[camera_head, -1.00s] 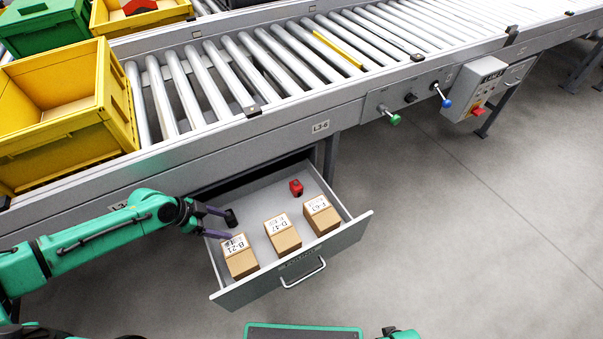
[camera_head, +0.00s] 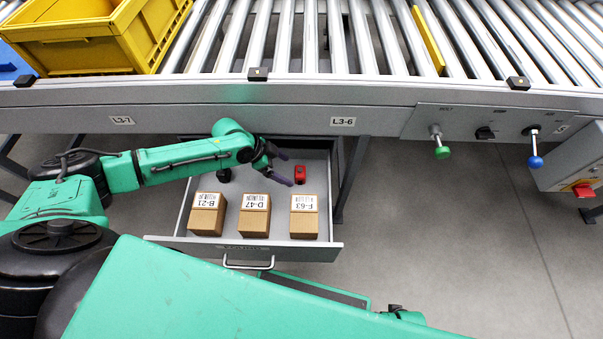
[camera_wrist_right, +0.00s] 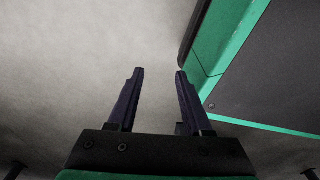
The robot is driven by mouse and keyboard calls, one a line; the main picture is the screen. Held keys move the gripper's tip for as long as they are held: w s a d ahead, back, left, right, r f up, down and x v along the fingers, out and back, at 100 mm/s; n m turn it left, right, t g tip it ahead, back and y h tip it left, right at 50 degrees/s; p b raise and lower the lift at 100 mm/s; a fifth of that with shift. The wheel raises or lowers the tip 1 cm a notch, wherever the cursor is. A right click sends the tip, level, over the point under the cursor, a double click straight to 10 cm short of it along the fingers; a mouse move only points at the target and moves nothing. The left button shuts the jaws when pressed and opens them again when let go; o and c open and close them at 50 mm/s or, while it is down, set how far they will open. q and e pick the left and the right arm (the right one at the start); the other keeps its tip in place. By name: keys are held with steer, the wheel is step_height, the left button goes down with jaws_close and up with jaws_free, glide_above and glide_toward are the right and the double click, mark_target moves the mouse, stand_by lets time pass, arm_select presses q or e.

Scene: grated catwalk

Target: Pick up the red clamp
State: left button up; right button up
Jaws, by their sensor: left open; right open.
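The red clamp (camera_head: 300,174) is a small red block with a dark mark, lying in the open drawer (camera_head: 333,222) near its back right. My left gripper (camera_head: 289,170) is over the drawer, just left of the clamp. Its dark fingers are spread and point right toward it, with nothing between them. I cannot tell how high the fingers are above the drawer floor. In the right wrist view, my right gripper (camera_wrist_right: 160,72) is open and empty above grey floor.
Three labelled cartons, B-21 (camera_head: 207,214), D-47 (camera_head: 254,215) and F-63 (camera_head: 304,216), stand along the drawer's front. A small black object (camera_head: 224,175) lies at its back left. The roller conveyor (camera_head: 290,92) overhangs the drawer's back.

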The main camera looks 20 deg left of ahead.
mark_target(299, 170)
arm_select(q)
steer(key=shift+a, duration=0.1)
steer(key=d, duration=0.1)
steer(key=w+d, duration=0.1)
steer(key=shift+d+r, duration=0.1)
steer(key=shift+d, duration=0.3)
steer(key=b+x, duration=0.1)
steer(key=x, duration=0.2)
steer(key=shift+d, duration=0.2)
steer(key=shift+w, duration=0.1)
arm_select(e)
steer(key=shift+w+a+r, duration=0.35)
steer(key=shift+w+r, duration=0.1)
steer(key=shift+w, duration=0.3)
arm_select(q)
jaws_close()
